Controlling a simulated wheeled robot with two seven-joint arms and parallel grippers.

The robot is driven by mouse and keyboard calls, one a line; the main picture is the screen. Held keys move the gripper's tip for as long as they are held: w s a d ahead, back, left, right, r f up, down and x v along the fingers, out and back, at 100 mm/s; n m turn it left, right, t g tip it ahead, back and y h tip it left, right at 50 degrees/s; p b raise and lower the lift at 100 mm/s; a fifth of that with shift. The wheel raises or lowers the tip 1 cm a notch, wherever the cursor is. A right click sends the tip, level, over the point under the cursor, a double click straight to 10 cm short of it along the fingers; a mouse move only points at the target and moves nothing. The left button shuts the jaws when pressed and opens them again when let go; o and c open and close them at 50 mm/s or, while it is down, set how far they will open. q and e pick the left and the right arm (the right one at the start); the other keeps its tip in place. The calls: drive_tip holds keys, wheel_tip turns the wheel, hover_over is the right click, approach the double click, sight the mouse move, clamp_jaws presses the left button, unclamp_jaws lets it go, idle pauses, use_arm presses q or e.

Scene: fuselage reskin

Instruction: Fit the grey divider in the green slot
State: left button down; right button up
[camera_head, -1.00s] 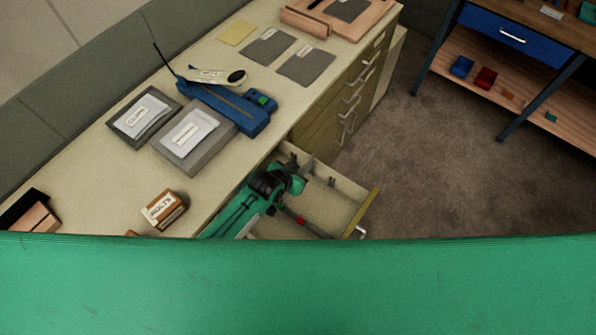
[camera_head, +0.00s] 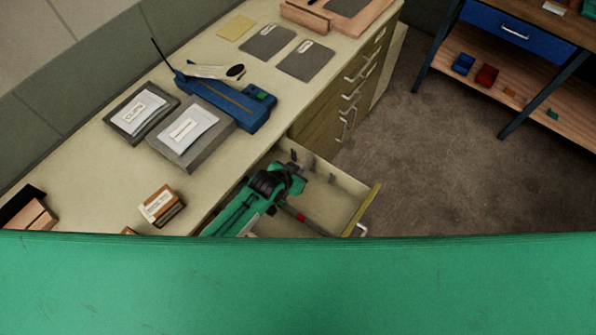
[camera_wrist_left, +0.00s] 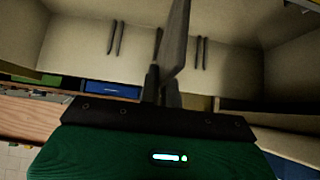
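The grey divider (camera_wrist_left: 177,45) shows nearly edge-on in the left wrist view as a thin upright plate. My left gripper (camera_wrist_left: 163,88) is shut on its lower end. In the head view, my left gripper (camera_head: 298,172) is over the open drawer (camera_head: 335,203), near its inner end. Only a small part of the divider shows there. Dark narrow slot strips (camera_wrist_left: 117,38) stand in pairs on the pale drawer wall in the wrist view, on both sides of the divider. I cannot make out a green slot. My right gripper is not in view.
A small red piece (camera_head: 301,217) lies in the drawer. The counter (camera_head: 100,190) holds a blue tool (camera_head: 225,103), grey boxes (camera_head: 190,140) and a bolts box (camera_head: 162,205). A green edge fills the bottom of the head view. Open floor (camera_head: 440,170) lies right of the drawer.

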use_arm(q)
drive_tip(key=shift+f+b, duration=0.65)
drive_tip(key=shift+f, duration=0.35)
drive_tip(key=shift+f+b, duration=0.95)
drive_tip(key=shift+f, duration=0.5)
drive_tip(key=c, duration=1.6)
unclamp_jaws()
drive_tip(key=shift+o, duration=0.2)
drive_tip(key=shift+r, duration=0.1)
drive_tip(key=b+v, duration=0.2)
drive_tip(key=v, duration=1.1)
drive_tip(key=shift+s+a+r, duration=0.2)
drive_tip(key=shift+s+a, duration=0.05)
